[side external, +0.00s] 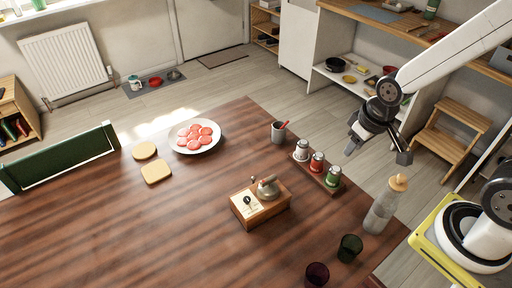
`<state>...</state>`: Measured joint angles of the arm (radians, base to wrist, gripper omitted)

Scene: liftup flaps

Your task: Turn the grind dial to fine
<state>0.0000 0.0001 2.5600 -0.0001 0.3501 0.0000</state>
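A small wooden grinder (272,211) with a metal top and a knob stands on the dark wooden table. Its light front panel carries a dark dial (248,200); the marks around it are too small to read, so I cannot tell its setting. My gripper (377,152) hangs in the air at the right, above and well apart from the grinder. Its two fingers are spread and nothing shows between them.
Three jars, white, red (317,162) and green, stand on a wooden tray between my gripper and the grinder. A grey cup (278,132), a bottle (384,205) and two dark glasses (349,248) are near.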

